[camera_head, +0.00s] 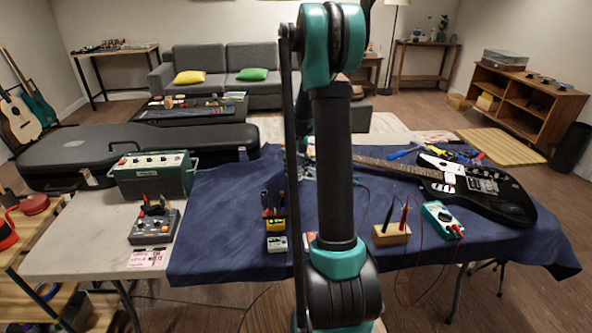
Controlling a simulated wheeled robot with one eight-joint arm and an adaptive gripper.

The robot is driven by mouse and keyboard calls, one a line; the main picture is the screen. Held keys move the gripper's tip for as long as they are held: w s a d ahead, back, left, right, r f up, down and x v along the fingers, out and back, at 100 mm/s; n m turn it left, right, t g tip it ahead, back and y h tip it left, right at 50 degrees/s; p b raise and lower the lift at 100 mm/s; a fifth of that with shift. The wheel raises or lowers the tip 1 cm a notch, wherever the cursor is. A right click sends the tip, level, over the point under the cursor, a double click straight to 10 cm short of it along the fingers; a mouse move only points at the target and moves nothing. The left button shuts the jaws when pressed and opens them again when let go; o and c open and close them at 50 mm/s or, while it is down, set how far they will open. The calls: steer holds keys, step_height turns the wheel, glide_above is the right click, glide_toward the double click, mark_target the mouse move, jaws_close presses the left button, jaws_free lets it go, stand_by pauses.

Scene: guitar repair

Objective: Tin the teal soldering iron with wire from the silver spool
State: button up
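My arm stands upright through the middle of the view and hides the centre of the blue-covered table (225,225). My gripper is hidden behind it, so whether it is open or shut does not show. I cannot make out the teal soldering iron or the silver spool. Some small objects show only in part beside the arm, near the table's far edge, too small to identify.
A black guitar (505,205), a teal multimeter (436,214) and a wooden block (391,235) with probes lie right of my arm. Small boxes (276,243) stand left of it. A green amplifier (155,175) and grey pedal (153,228) are further left. Blue cloth between is clear.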

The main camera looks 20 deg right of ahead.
steer(key=shift+f, duration=0.45)
stand_by(2.1)
steer(key=shift+r, duration=0.1)
steer(key=shift+r, duration=3.45)
